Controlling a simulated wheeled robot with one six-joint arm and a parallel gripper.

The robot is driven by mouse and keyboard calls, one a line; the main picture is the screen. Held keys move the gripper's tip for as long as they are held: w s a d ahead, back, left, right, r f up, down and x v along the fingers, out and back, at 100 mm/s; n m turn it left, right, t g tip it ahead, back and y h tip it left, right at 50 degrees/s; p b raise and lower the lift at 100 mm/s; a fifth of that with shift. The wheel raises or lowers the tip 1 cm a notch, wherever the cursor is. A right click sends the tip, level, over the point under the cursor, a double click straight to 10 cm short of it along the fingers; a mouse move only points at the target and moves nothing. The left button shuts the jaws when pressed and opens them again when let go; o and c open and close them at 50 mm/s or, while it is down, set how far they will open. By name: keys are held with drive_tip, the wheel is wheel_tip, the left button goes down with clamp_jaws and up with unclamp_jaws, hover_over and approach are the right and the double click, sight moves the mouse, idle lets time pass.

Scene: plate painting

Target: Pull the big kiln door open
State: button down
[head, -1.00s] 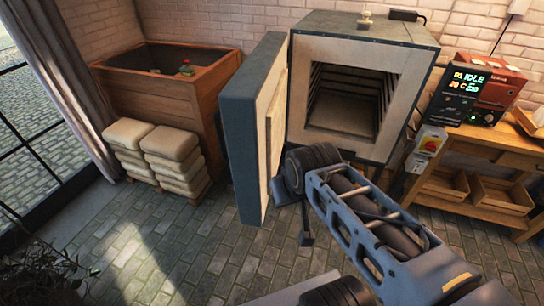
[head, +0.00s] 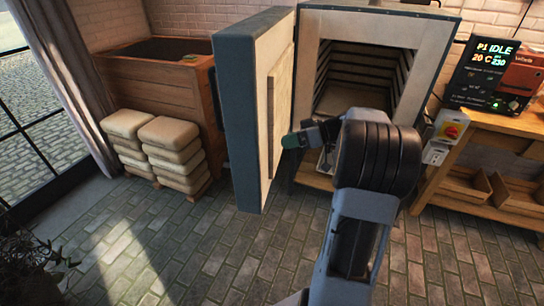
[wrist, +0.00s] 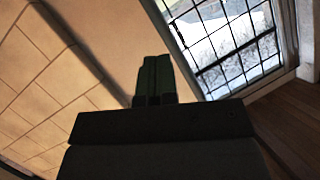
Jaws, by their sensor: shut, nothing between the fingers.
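The big kiln (head: 375,27) stands at the back with its cream-lined chamber (head: 362,75) in plain view. Its thick door (head: 238,125), slate-edged with a pale inner face, stands wide open on the left side of the opening. My gripper (head: 291,141) is in front of the opening, pointing left at the door's inner face. Whether it touches the door is hard to tell. In the wrist view, the dark green fingers (wrist: 154,78) are together with nothing between them. My arm hides the lower right of the kiln.
A wooden bin (head: 165,75) and stacked pale bags (head: 165,145) stand left of the door. A wooden bench (head: 490,130) with the lit controller (head: 490,62) is at the right. A switch box (head: 450,128) sits beside the kiln. The brick floor in front is clear.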

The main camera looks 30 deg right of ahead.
drive_tip(key=w+d+f+n+t+y+b, duration=0.1)
drive_tip(key=d+f+n+t+y+b, duration=0.25)
drive_tip(key=d, duration=0.65)
drive_tip(key=h+p, duration=0.2)
drive_tip(key=p, duration=0.1)
approach(266, 136)
drive_tip(key=shift+m+t, duration=0.45)
drive_tip(key=x, duration=0.7)
drive_tip(key=shift+s+a+f, duration=0.15)
drive_tip(key=shift+a+f, duration=0.05)
drive_tip(key=shift+a, duration=0.2)
